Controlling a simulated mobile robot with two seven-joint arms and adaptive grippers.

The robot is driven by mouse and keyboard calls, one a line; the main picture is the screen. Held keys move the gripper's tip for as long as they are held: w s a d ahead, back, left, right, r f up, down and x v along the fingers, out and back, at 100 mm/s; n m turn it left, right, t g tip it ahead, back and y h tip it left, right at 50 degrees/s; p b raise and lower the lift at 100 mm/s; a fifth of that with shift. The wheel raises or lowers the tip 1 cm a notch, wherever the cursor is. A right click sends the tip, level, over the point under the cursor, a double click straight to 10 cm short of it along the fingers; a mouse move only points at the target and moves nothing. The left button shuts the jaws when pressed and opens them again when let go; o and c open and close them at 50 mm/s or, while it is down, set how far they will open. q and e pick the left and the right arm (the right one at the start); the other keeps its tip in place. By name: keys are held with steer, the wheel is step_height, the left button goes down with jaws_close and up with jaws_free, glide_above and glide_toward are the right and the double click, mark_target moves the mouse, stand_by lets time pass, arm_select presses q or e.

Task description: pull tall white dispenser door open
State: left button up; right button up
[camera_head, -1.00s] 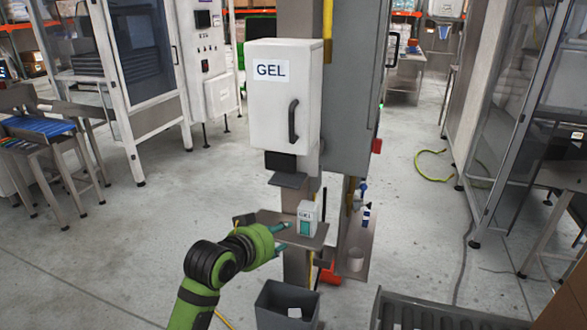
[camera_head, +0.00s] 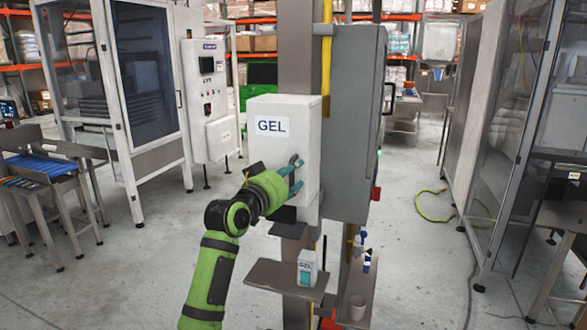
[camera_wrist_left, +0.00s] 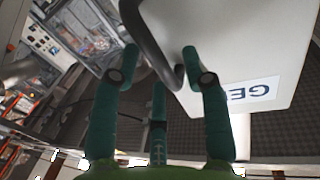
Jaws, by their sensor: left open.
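The tall white dispenser (camera_head: 283,122), labelled GEL, is fixed to a grey post, and its door looks closed. Its dark curved handle (camera_head: 294,160) is mostly hidden behind my left gripper (camera_head: 297,177) in the head view. In the left wrist view the handle (camera_wrist_left: 152,45) runs between the open teal fingers of my left gripper (camera_wrist_left: 162,62), beside the white door (camera_wrist_left: 240,40). The fingers are around the handle but not shut on it. Whether they touch it I cannot tell. My right gripper is not in view.
Below the dispenser a grey shelf (camera_head: 270,277) carries a small GEL box (camera_head: 307,268). A grey cabinet (camera_head: 352,120) stands close on the right of the post. A white cup (camera_head: 357,306) sits lower right. Open floor lies to the left and right.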

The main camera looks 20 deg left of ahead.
arm_select(q)
steer(key=shift+w+d, duration=0.15)
steer(key=shift+w, duration=0.5)
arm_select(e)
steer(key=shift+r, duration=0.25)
arm_select(q)
jaws_close()
steer(key=shift+s+f, duration=0.1)
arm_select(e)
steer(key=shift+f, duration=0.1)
